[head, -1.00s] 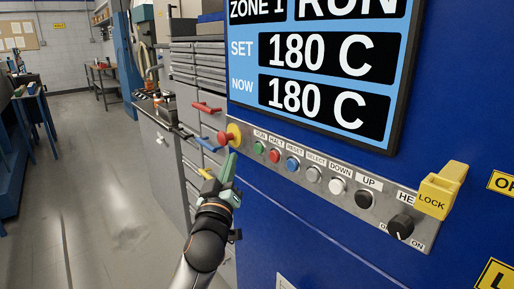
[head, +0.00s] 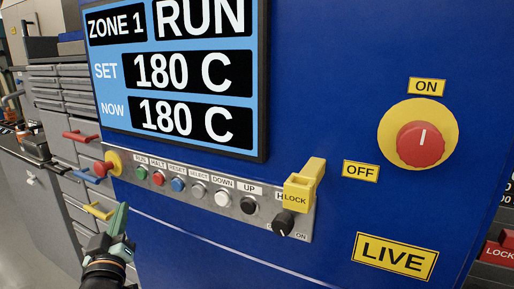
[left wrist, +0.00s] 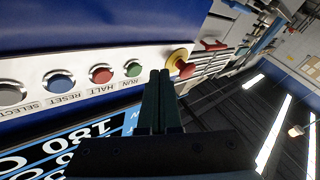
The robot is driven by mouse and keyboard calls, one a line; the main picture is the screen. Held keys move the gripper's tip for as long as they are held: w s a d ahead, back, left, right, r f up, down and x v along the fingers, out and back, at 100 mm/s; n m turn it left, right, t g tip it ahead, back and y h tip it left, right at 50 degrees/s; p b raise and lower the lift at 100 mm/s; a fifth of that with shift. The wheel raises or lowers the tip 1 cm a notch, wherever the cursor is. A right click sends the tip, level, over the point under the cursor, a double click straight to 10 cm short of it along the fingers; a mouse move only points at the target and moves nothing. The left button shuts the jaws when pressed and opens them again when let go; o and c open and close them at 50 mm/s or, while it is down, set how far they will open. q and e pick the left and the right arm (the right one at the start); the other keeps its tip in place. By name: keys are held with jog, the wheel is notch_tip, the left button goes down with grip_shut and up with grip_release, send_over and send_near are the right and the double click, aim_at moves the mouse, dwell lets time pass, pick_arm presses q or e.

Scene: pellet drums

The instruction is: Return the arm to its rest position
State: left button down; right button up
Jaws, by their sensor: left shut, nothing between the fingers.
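My left gripper (head: 119,222) is shut and empty at the lower left of the head view, in front of the blue cabinet and below the button strip. In the left wrist view its closed fingers (left wrist: 158,85) point toward the panel, by the green RUN button (left wrist: 133,69) and the red emergency knob (left wrist: 182,65). I cannot tell whether they touch anything. The display (head: 180,75) reads ZONE 1, RUN, SET 180 C and NOW 180 C. My right gripper is not in view.
The button strip (head: 210,193) ends at a black knob (head: 283,223) beside a yellow LOCK cover (head: 300,190). A red rotary switch (head: 421,144) on a yellow disc is at the right. Grey drawers (head: 70,95) with coloured handles stand at the left.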

pick_arm(q)
jog(key=s+d+f+m+g+h+p, duration=0.1)
jog(key=s+d+f+m+g+h, duration=0.15)
jog(key=f, duration=0.45)
jog(key=s+d+f+m+g+h+p, duration=0.1)
jog(key=s+d+f+m, duration=0.15)
jog(key=f, duration=0.55)
jog(key=s+d+f+m+g+h+p, duration=0.1)
jog(key=s+d+f+g+h+p, duration=0.1)
jog(key=s+d+f, duration=0.35)
jog(key=s+d+f+m+g+h+p, duration=0.1)
jog(key=s+d+f+m+g, duration=0.1)
jog(key=s+f, duration=0.5)
jog(key=s+d+f+m+g+h+p, duration=0.1)
jog(key=s+d+f+g+h, duration=0.1)
jog(key=s+f, duration=0.5)
jog(key=shift+s+d+m+g, duration=0.4)
jog(key=shift+s+d, duration=0.15)
jog(key=shift+d, duration=0.1)
jog(key=shift+w, duration=0.1)
